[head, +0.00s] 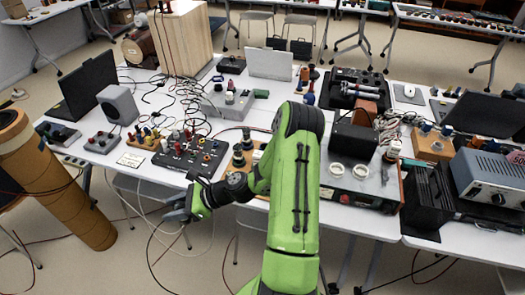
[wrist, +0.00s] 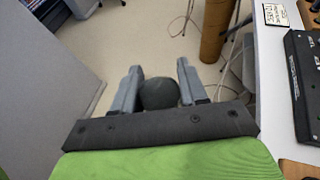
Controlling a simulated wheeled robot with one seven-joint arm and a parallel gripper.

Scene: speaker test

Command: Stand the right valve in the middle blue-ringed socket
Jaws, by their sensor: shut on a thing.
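My gripper (head: 178,214) is out in front of the table's front edge, left of my green arm, above the floor. In the wrist view my gripper (wrist: 158,88) is shut on a dark grey, round-topped thing (wrist: 158,94), which looks like the valve. Its lower part is hidden, and in the head view I cannot make it out between the fingers. Two dark, stepped upright pieces (head: 239,156) stand on the table just left of my arm. My arm hides part of the table beside them. I cannot make out the blue-ringed sockets.
A black panel (head: 172,158) with knobs and cables lies near the table's front edge, with a small white card (head: 131,159) left of it. A brown cardboard tube (head: 62,188) leans at the left. A box with white rings (head: 345,185) sits right of my arm.

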